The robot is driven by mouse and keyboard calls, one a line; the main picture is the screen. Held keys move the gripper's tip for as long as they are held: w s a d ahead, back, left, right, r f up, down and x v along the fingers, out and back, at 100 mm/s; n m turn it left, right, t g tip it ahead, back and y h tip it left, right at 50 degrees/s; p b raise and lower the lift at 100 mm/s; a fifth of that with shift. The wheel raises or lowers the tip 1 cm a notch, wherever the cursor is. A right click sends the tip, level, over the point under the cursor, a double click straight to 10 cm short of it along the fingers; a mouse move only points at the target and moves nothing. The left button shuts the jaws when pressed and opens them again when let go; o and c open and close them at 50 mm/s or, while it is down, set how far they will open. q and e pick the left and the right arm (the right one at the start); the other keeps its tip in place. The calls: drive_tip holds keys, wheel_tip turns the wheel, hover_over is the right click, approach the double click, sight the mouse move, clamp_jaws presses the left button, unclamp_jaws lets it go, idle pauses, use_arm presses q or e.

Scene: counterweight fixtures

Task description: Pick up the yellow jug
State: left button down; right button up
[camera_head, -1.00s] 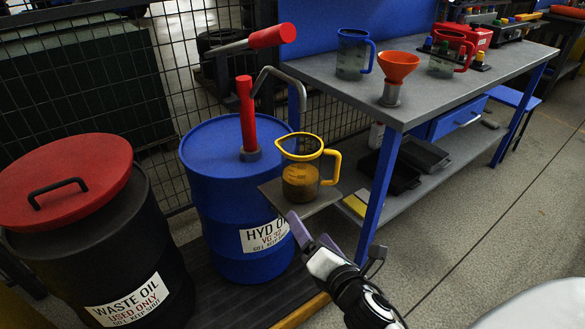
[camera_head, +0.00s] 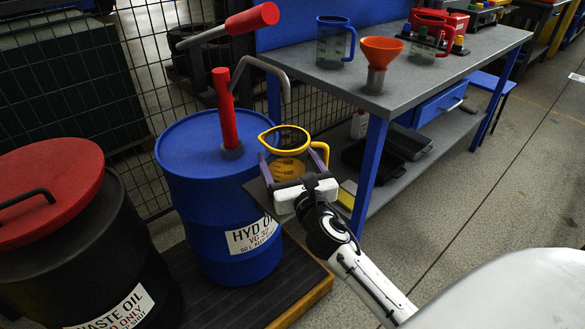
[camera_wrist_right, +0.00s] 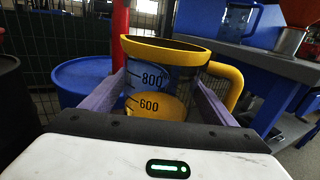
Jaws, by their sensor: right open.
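The yellow jug (camera_head: 287,143) has a yellow rim and handle, a clear body with marks, and amber liquid inside. It stands upright on a small grey shelf (camera_head: 257,194) in front of the blue drum. My right gripper (camera_head: 292,160) is open, with its purple fingers on either side of the jug. In the right wrist view the jug (camera_wrist_right: 165,80) sits between the two fingers (camera_wrist_right: 160,95), with its handle to the right. I cannot tell whether the fingers touch it. My gripper hides the jug's lower part in the head view. My left gripper is not in view.
The blue oil drum (camera_head: 190,210) carries a pump with a red handle (camera_head: 226,105) and a curved spout above the jug. A black waste oil drum (camera_head: 75,255) stands left. A grey bench (camera_head: 340,85) at right holds a blue jug, an orange funnel and a red jug.

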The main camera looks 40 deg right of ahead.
sight(282, 148)
drive_tip(key=shift+x, duration=1.5)
drive_tip(key=c, duration=1.3)
drive_tip(key=shift+r, duration=0.15)
